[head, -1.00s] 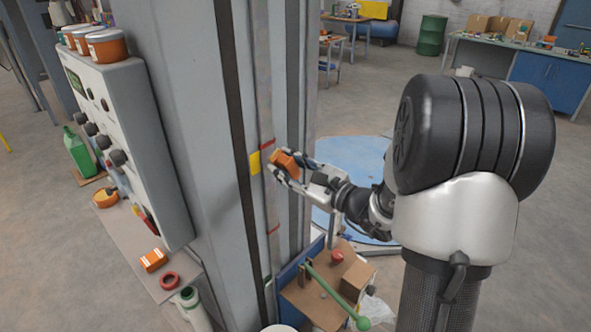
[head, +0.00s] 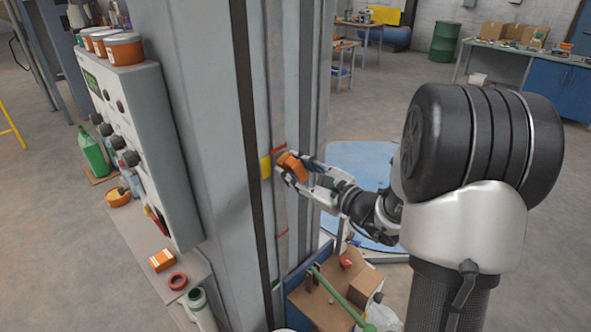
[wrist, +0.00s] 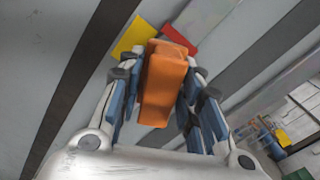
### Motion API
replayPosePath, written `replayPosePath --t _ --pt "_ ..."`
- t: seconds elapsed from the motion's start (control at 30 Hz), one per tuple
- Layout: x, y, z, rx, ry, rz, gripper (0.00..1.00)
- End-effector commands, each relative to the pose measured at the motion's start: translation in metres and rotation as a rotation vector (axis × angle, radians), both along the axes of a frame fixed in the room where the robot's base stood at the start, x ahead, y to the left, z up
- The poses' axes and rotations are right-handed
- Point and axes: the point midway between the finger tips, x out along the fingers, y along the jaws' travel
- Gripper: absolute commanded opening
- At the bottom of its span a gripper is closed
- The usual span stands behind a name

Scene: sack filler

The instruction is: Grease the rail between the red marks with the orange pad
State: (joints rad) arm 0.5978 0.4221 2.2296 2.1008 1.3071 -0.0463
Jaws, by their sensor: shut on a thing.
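The rail (head: 280,208) is a grey vertical strip on the machine's column. An upper red mark (head: 279,149) and a lower red mark (head: 282,233) cross it. My gripper (head: 290,167) is shut on the orange pad (head: 293,166), with its fingers on both sides of it. The pad is at the rail just below the upper red mark; I cannot tell whether it touches. In the wrist view the pad (wrist: 163,85) points away from my gripper (wrist: 160,85), its far end partly covering a red mark (wrist: 180,38).
A yellow patch (head: 265,167) sits left of the rail. A control box (head: 140,130) with orange tubs (head: 123,49) on top stands at left. The rail's stretch below the pad looks clear.

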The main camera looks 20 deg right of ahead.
Motion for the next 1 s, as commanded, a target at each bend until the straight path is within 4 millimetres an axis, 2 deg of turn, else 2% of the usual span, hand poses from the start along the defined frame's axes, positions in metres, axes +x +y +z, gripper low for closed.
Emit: replayPosePath --t 0.8,1.0 --pt "0.014 0.006 0.000 0.000 0.000 0.000 0.13" --pt "0.014 0.006 -0.009 0.000 0.000 0.000 0.13"
